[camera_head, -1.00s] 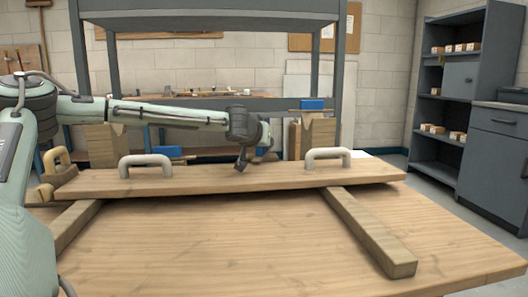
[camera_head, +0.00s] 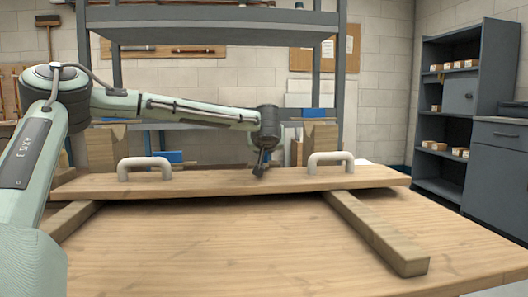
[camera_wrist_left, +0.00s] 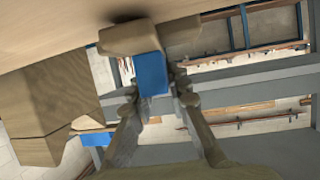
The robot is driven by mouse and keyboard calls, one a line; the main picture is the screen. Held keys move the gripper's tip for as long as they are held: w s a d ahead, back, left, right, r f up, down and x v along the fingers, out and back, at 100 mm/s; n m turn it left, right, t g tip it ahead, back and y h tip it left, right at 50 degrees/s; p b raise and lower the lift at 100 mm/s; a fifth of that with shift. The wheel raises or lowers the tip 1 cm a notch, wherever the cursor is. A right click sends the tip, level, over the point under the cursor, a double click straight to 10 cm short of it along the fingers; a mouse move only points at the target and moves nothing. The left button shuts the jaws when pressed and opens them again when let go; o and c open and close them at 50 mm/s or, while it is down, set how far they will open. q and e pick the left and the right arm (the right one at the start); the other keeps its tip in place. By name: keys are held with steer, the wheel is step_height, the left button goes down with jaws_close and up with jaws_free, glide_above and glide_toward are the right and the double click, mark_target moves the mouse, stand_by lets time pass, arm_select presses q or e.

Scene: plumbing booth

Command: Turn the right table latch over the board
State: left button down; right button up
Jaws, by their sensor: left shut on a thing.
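The board (camera_head: 225,184), with two pale handles, lies across two wooden rails at the far side of the table (camera_head: 215,250). My left gripper (camera_head: 260,170) is low at the board's far edge, left of the right handle (camera_head: 330,160). In the left wrist view, its fingers (camera_wrist_left: 160,92) are shut on the blue end (camera_wrist_left: 151,72) of a wooden latch piece (camera_wrist_left: 150,36). In the head view the gripper and arm largely hide this latch, so its angle to the board cannot be told. My right gripper is out of view.
A notched wooden block (camera_head: 320,138) stands behind the board at right, and another (camera_head: 103,148) at left. A rail (camera_head: 378,235) slants across the table's right side. A grey shelf frame (camera_head: 215,14) stands behind. The table's front is clear.

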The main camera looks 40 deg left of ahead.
arm_select(q)
steer(key=shift+r, duration=0.1)
steer(key=c, duration=1.4)
jaws_free()
steer(key=shift+c, duration=0.2)
steer(key=v, duration=1.1)
steer(key=shift+s+d+r, duration=0.1)
steer(key=shift+d, duration=0.05)
steer(key=shift+s+d+r, duration=0.1)
steer(key=shift+s+d, duration=0.05)
steer(key=shift+d, duration=0.05)
